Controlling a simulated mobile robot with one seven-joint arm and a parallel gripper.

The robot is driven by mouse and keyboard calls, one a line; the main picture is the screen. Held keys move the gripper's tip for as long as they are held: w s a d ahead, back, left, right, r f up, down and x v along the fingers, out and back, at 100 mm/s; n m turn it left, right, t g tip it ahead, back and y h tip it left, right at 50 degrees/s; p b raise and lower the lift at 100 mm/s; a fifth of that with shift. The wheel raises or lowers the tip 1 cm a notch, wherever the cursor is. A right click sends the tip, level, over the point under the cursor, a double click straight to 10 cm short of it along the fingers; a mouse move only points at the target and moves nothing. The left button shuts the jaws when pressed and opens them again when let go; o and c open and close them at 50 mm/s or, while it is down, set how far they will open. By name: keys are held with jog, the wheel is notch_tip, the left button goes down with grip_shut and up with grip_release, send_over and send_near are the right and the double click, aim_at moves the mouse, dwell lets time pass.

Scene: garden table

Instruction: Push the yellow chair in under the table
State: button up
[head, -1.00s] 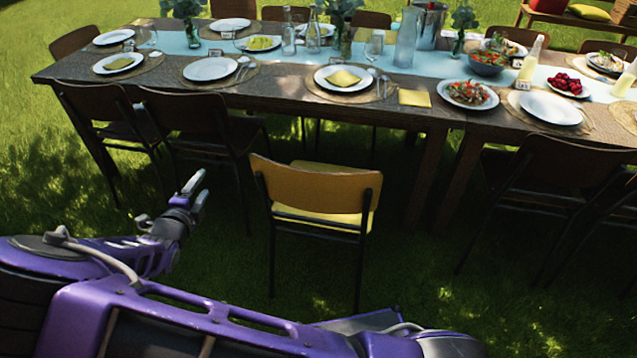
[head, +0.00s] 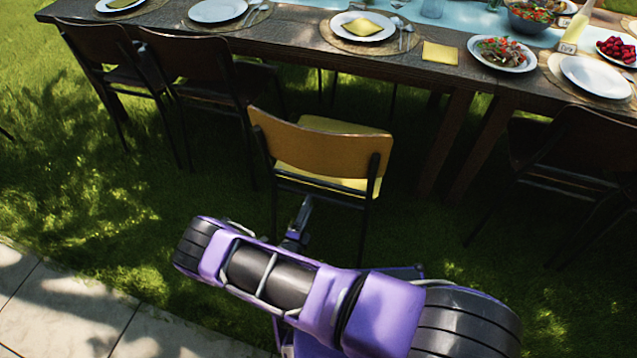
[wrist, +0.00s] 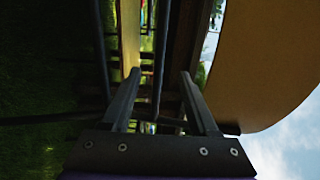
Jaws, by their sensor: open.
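The yellow chair (head: 318,148) stands on the grass in front of the table (head: 425,84), its wooden back toward me. Its yellow seat (head: 345,124) shows above and below the backrest, clear of the table's near edge in the picture. My gripper (head: 304,208) is low behind the chair, just under the backrest, and partly hidden by my arm. In the wrist view my gripper (wrist: 160,72) is open with nothing between the fingers. The backrest (wrist: 262,65) fills the right side there, and the yellow seat (wrist: 130,40) lies beyond the fingers. I cannot tell whether they touch the chair.
Dark chairs stand on the left (head: 205,75) and right (head: 575,150) of the yellow chair. Plates (head: 363,26), a yellow napkin (head: 440,53) and food bowls (head: 535,14) are on the table. Paving (head: 60,310) lies at the lower left, with open grass beside it.

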aim_at(317, 184)
jog(key=x, duration=1.1)
jog(key=shift+c, duration=0.3)
grip_shut()
jog(key=shift+w, duration=0.1)
dwell(0.6)
